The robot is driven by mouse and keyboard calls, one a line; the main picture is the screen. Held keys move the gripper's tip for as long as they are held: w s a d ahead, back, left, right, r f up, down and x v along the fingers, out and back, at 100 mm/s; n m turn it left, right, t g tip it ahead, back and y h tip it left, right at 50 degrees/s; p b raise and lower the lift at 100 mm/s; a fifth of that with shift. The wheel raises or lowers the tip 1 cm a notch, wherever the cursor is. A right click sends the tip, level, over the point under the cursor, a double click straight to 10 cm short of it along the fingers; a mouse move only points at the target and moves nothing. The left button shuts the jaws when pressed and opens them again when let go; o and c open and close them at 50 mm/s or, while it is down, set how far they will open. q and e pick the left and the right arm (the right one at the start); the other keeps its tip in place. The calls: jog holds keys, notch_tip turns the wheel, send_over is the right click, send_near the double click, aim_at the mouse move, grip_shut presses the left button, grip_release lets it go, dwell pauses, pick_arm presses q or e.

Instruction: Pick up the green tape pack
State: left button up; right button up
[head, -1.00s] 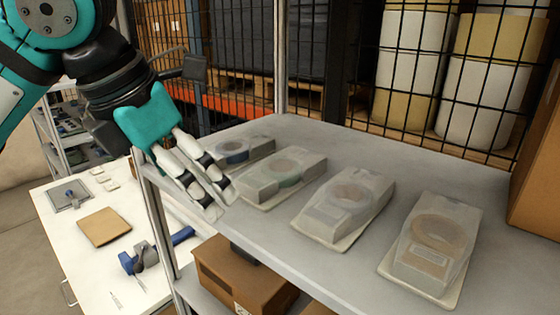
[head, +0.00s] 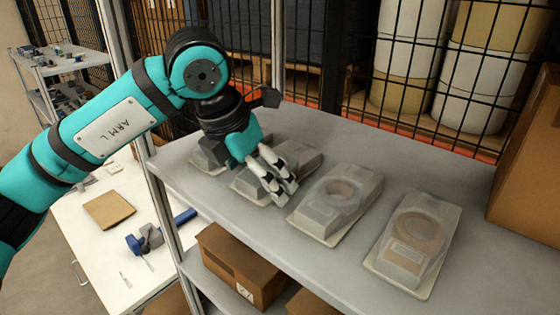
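The green tape pack (head: 308,158) is the second from the left in a row of clear packs on the grey shelf. In the earlier frame its green core shows; now my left gripper and wrist hide most of its middle. My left gripper (head: 282,192) is above this pack, fingers pointing down and toward the shelf's front. Its two fingers look slightly apart, with nothing seen between them. Whether the fingertips touch the pack is unclear. My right gripper is not in view.
A pack (head: 208,160) at the left is partly behind my wrist. Two more packs, one greyish (head: 335,200) and one with a tan reel (head: 415,245), lie to the right on the shelf (head: 330,275). A cardboard box (head: 535,165) stands at the right end, wire mesh behind.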

pick_arm(q)
jog(key=shift+s, duration=0.15)
jog(key=shift+c, duration=0.3)
jog(key=shift+c, duration=1.1)
jog(key=c, duration=1.1)
